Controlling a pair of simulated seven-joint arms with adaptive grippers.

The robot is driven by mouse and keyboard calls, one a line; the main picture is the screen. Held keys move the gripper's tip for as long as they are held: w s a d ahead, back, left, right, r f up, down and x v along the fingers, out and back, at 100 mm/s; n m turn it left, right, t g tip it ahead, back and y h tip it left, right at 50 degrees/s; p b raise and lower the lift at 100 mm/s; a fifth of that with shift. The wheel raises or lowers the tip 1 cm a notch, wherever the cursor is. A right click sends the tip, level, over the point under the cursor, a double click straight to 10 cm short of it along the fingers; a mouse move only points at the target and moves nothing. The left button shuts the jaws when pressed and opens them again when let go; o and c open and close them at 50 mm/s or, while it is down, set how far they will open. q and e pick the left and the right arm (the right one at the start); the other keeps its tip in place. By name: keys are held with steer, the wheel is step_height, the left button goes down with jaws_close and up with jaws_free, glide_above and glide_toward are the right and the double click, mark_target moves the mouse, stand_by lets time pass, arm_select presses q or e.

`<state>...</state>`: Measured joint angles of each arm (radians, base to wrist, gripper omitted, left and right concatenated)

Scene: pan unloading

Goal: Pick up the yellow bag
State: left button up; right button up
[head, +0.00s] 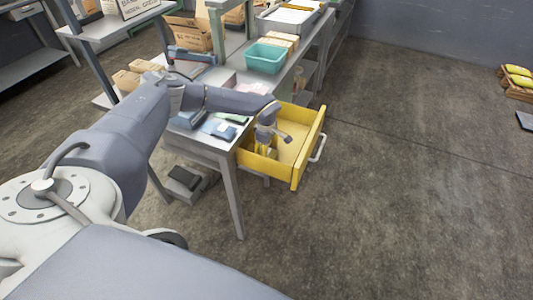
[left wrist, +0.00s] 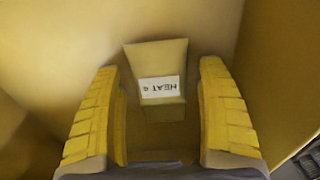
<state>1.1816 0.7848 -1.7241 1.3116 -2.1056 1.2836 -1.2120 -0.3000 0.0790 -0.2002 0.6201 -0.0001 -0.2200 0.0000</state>
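My left gripper (head: 266,148) reaches down into an open yellow drawer (head: 312,140) at the side of a grey table. In the left wrist view its two yellow-padded fingers (left wrist: 162,95) are apart. Between and just beyond them is a dull yellow bag-like item (left wrist: 155,55) with a white label reading "HEAT". A clear gap shows on both sides of the item, so the fingers do not grip it. In the head view the gripper and drawer wall hide this item. My right gripper is out of view.
A teal bin (head: 265,58) and cardboard boxes stand behind. The drawer's walls closely surround the gripper. Yellow packs (head: 519,75) lie in a crate at far right. The floor on the right is mostly clear.

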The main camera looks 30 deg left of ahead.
arm_select(q)
steer(key=c, duration=1.1)
steer(key=shift+c, duration=0.2)
